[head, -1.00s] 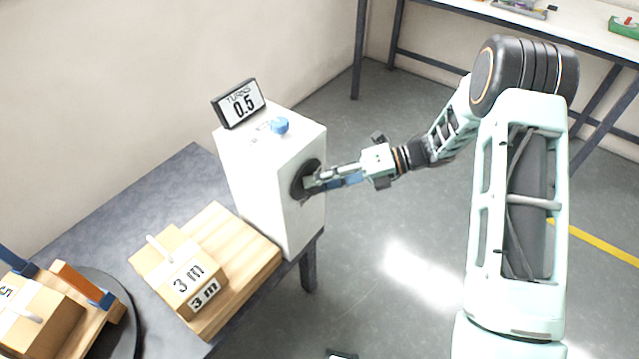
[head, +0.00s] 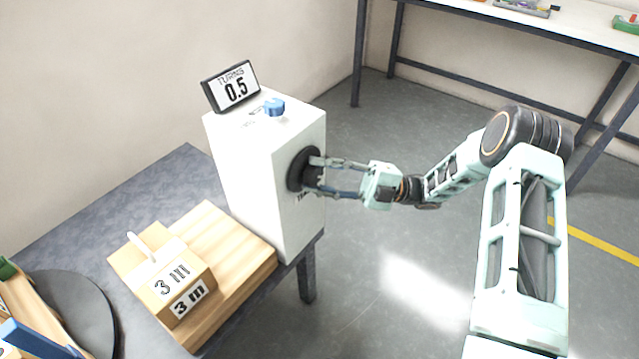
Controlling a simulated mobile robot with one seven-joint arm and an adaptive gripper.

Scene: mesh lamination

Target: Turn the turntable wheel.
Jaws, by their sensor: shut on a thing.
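The wheel (head: 299,170) is a black disc on the right side of a white box (head: 262,200). My gripper (head: 313,176) is at the wheel from the right, one finger above the other, shut on its hub, which the fingers partly hide. A display (head: 231,86) on top of the box reads "TURNS 0.5". The dark round turntable (head: 80,308) is at the lower left, cut off by the picture edge. A wooden piece (head: 22,305) and a blue bar (head: 38,340) lie over it.
A blue knob (head: 273,106) sits on top of the white box. A block marked "3 m" (head: 170,275) with a white peg stands on a wooden board (head: 225,235) on the grey table (head: 165,185). Another bench (head: 470,25) is at the back. The floor right of the box is clear.

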